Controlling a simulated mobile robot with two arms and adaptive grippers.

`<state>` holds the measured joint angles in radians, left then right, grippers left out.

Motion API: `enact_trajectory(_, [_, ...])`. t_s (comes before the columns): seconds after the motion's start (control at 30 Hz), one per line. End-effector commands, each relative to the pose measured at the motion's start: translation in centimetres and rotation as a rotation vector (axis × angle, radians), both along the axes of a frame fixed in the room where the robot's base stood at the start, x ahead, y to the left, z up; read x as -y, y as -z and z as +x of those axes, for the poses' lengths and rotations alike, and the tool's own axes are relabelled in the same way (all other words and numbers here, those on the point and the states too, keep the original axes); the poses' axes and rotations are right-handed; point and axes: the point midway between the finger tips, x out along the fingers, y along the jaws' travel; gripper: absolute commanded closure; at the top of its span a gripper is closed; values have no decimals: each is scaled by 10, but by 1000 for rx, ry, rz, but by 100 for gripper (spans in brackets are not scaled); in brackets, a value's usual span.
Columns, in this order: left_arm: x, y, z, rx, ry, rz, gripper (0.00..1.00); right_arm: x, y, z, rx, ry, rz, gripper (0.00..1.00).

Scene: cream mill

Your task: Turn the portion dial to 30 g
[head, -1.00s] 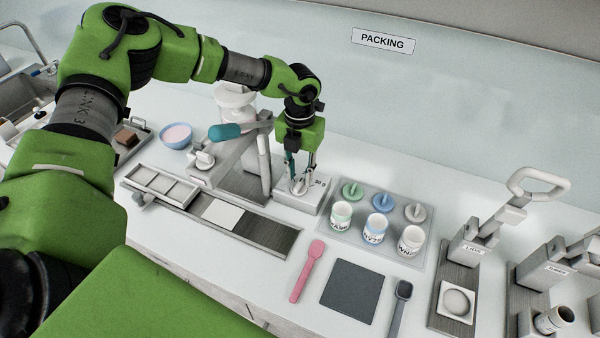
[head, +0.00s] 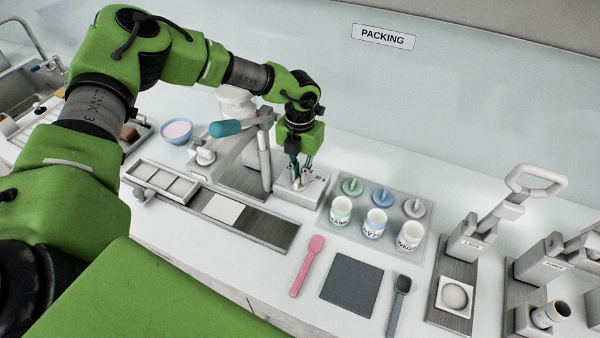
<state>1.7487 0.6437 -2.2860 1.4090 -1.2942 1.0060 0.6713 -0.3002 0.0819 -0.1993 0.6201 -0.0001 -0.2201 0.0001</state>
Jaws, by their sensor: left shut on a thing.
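The portion dial sits on top of a small light-grey box (head: 313,192) in the middle of the counter. My left gripper (head: 297,182) points straight down over this box and is shut on the dial. The fingers cover most of the dial, so its pointer and setting cannot be read. Small marks on the box top beside the fingers are too small to read. My right gripper is not in view.
A press with a teal-handled lever (head: 226,129) stands just left of the gripper. A tray (head: 420,238) with several labelled jars and lids is close on the right.

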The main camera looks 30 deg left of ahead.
Motion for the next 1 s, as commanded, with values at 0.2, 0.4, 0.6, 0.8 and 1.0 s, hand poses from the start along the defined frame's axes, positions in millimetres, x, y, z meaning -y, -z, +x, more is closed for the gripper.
enact_trajectory(0.2, [0,0,0,0,91,-1,100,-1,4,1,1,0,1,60])
enact_trajectory(0.4, [1,1,0,1,246,-1,100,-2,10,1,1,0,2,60])
enact_trajectory(0.6, [3,2,0,1,420,-1,100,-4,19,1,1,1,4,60])
enact_trajectory(0.8, [4,1,0,2,575,0,100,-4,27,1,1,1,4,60])
enact_trajectory(1.0, [4,0,0,4,689,1,100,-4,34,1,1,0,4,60])
